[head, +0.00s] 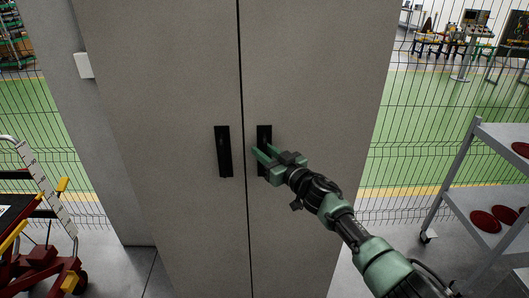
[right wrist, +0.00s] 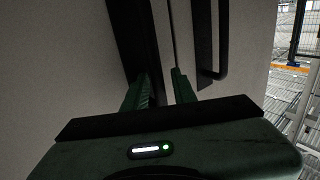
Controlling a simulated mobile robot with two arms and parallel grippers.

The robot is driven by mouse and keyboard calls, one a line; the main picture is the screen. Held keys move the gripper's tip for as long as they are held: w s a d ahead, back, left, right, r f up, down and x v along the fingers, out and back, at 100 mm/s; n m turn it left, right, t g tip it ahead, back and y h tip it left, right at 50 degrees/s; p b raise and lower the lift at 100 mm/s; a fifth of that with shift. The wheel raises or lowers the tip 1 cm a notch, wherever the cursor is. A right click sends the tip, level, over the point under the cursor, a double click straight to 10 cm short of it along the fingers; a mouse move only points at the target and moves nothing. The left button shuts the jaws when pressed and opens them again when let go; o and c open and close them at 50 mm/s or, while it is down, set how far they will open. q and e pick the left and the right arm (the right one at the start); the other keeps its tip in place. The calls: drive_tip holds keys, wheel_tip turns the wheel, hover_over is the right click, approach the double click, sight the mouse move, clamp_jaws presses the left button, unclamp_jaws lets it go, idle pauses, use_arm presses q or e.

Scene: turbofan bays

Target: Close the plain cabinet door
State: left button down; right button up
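The plain grey cabinet (head: 180,80) stands in the middle of the head view. Its left door (head: 170,210) and right door (head: 310,90) meet at a narrow dark seam and look about flush. I cannot tell if a small gap remains. Each door has a black upright handle, the left one (head: 223,151) and the right one (head: 264,137). My right gripper (head: 264,156) is at the right handle's lower part, covering some of it. In the right wrist view its green fingers (right wrist: 160,88) stand apart, with a dark handle near the left finger; contact is unclear. My left gripper is not visible.
A grey shelf cart (head: 465,190) with dark red discs (head: 485,221) stands at the right. A red and yellow wheeled step unit (head: 50,255) stands at the left. A wire mesh fence (head: 420,130) runs behind the cabinet. Grey floor shows on both sides.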

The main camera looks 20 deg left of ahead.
drive_tip(key=shift+w+d, duration=0.1)
drive_tip(key=shift+d, duration=0.05)
drive_tip(key=p+v, duration=0.2)
drive_tip(key=v, duration=0.5)
drive_tip(key=shift+s+d+p, duration=0.2)
drive_tip(key=shift+s+p, duration=0.1)
drive_tip(key=shift+p, duration=0.1)
